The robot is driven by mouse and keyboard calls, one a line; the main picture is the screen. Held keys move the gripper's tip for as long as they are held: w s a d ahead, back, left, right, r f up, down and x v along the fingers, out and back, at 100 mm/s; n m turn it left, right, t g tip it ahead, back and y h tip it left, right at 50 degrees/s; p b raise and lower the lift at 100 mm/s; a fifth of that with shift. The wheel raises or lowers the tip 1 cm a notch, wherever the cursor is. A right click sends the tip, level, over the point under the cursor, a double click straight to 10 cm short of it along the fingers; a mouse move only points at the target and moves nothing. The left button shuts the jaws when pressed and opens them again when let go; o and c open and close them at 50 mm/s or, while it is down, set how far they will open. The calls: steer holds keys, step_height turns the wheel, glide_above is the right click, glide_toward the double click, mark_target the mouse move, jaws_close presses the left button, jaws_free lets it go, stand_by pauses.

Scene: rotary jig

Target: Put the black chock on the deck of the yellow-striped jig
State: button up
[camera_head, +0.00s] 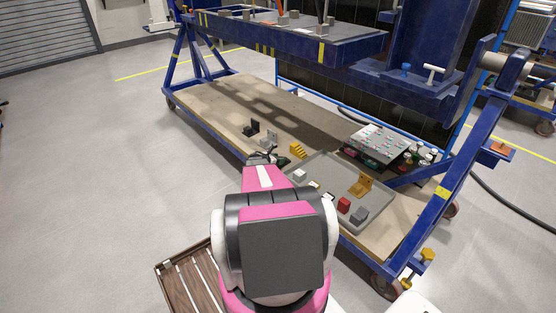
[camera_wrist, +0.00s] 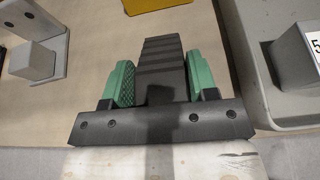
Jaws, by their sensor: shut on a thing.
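The black chock (camera_wrist: 161,62), a dark piece with stepped ridges, is between the two green finger pads of my gripper (camera_wrist: 160,84) in the wrist view. My gripper is shut on it, above the tan lower board. In the head view my pink and white arm reaches over that board and hides most of the gripper and the chock. The jig has a blue frame; its deck (camera_head: 345,45) is the raised platform at the top, with yellow stripes along its side. Several small blocks and pins stand on the deck.
The lower board (camera_head: 215,98) carries a yellow stepped block (camera_head: 298,150), dark brackets (camera_head: 250,128), and a grey tray (camera_head: 318,163) with a red block (camera_head: 344,205) and a yellow bracket (camera_head: 361,184). A panel (camera_head: 378,143) stands behind. The board's left part is clear.

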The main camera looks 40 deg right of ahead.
steer(key=o, duration=1.1)
steer(key=shift+r, duration=0.1)
steer(key=shift+a+r, duration=0.2)
steer(key=shift+a, duration=0.05)
steer(key=v, duration=1.1)
steer(key=shift+a, duration=0.3)
steer(key=s+a+r+m+y, duration=0.4)
steer(key=s+a+r+m, duration=0.1)
steer(key=a, duration=0.8)
steer(key=s+a+r+m+y, duration=0.5)
steer(key=a+r+m, duration=0.1)
steer(key=a, duration=0.8)
steer(key=s+a+r+m+g+y, duration=0.1)
steer(key=s+a+r+m+y, duration=0.3)
steer(key=a+m, duration=0.4)
steer(key=shift+s+a+r, duration=0.25)
steer(key=shift+a+r, duration=0.15)
steer(key=shift+a, duration=0.65)
steer(key=shift+s+a+r, duration=0.3)
steer(key=shift+a+r, duration=0.15)
steer(key=shift+a, duration=0.55)
steer(key=shift+s+a+r, duration=0.25)
steer(key=shift+a+r, duration=0.15)
steer(key=shift+a, duration=0.65)
